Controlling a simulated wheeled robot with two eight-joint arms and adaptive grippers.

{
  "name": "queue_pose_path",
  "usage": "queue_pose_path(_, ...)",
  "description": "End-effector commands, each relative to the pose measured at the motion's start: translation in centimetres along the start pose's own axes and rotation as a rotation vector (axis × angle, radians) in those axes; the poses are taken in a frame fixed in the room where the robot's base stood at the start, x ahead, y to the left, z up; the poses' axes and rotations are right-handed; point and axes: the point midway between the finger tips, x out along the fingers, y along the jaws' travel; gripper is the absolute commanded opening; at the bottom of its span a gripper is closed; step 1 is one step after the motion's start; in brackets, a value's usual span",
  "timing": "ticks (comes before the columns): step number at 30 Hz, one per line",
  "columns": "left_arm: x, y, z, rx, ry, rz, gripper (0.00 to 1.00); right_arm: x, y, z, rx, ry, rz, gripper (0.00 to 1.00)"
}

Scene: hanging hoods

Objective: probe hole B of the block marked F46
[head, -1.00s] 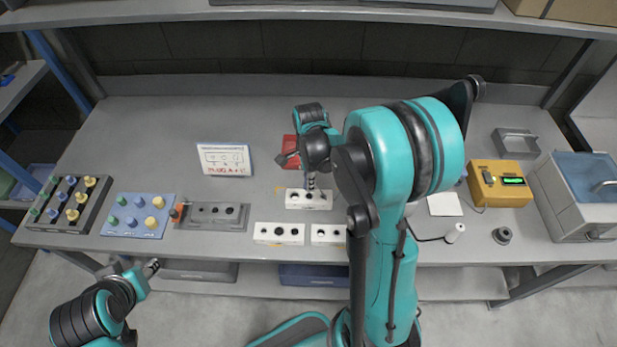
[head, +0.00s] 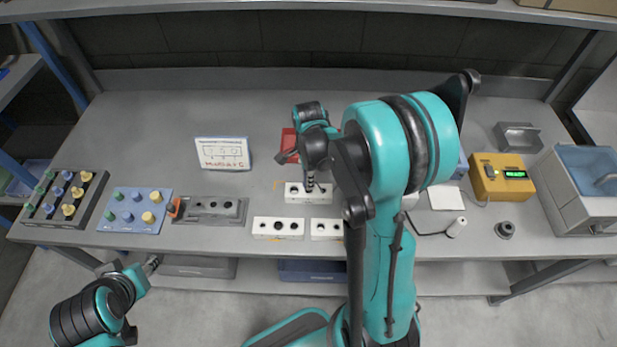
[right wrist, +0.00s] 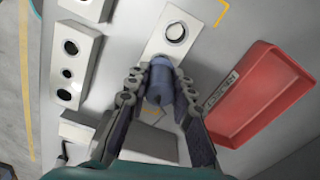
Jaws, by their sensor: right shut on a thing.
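My right gripper (head: 310,180) is shut on a dark blue-grey cylindrical probe (right wrist: 160,84), which it holds upright at the middle of a white block (head: 297,196). The probe's lower end is at or just above the middle hole; I cannot tell whether it is inside. In the right wrist view one end hole of this block (right wrist: 158,48) shows beyond the probe. Two more white blocks with dark holes, a left one (head: 262,236) and a right one (head: 326,238), lie at the front edge. No block's marking is readable. My left gripper (head: 152,264) is small, before the table; its jaws are unclear.
A red tray (right wrist: 262,95) lies close to the probe. A sign card (head: 222,153) stands behind. A grey fixture (head: 210,218), blue peg board (head: 138,224) and black peg rack (head: 88,222) line the left. A yellow meter (head: 490,185) sits right. The back left tabletop is clear.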

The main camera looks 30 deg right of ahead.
Motion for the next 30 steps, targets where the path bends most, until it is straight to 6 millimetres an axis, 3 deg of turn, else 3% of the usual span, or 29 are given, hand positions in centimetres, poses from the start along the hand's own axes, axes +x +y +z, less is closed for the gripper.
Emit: queue_pose_path(30,0.7,0.0,0.5,0.000,0.000,0.000,0.40,1.0,0.0,0.0,0.000,0.000,0.000,0.00)
